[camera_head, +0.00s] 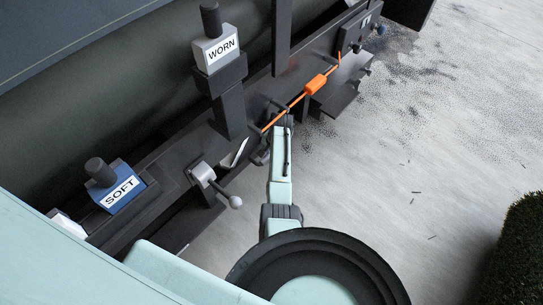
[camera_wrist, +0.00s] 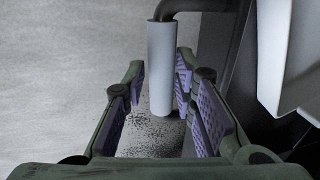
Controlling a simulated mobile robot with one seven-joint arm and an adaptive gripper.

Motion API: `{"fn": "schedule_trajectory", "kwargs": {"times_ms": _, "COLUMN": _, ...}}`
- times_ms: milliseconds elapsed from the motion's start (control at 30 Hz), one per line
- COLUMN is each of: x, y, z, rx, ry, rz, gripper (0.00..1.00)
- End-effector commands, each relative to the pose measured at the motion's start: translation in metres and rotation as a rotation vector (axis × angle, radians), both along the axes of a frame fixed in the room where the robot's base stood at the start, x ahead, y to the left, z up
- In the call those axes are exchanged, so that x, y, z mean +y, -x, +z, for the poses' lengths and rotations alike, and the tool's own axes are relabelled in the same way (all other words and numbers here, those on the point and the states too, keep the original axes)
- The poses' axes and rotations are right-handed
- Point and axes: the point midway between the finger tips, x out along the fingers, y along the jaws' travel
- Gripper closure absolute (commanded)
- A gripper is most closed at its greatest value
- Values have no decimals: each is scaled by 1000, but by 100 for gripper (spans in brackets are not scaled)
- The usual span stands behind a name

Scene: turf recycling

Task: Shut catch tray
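In the wrist view my gripper (camera_wrist: 160,72) has its two purple-padded fingers apart. A light grey cylindrical handle (camera_wrist: 162,75) on a dark bent rod (camera_wrist: 190,6) stands between them. There is a gap on the left; the right pad looks very close to the handle, and contact cannot be told. In the head view my arm reaches to the edge of the dark machine, and the fingers are too small to make out. A dark tray-like shelf (camera_head: 337,95) juts from the machine; I cannot tell whether it is the catch tray.
Along the machine stand a WORN box (camera_head: 216,50), a blue SOFT box (camera_head: 122,190) and a lever with a pale knob (camera_head: 235,201). An orange bar (camera_head: 316,84) runs along the edge. Dark crumbs (camera_head: 420,80) lie on the open grey floor. Turf (camera_head: 515,255) is at right.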

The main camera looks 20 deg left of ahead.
Motion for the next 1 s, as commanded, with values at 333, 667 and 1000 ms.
{"fn": "schedule_trajectory", "kwargs": {"times_ms": 333, "x": 0, "y": 0, "z": 0, "rx": 1, "ry": 0, "rz": -1, "gripper": 60}}
{"fn": "schedule_trajectory", "kwargs": {"times_ms": 667, "x": -1, "y": 1, "z": 0, "rx": 1, "ry": 0, "rz": -1, "gripper": 60}}
{"fn": "schedule_trajectory", "kwargs": {"times_ms": 1000, "x": -44, "y": 15, "z": 4, "rx": 4, "ry": 2, "rz": -5, "gripper": 60}}
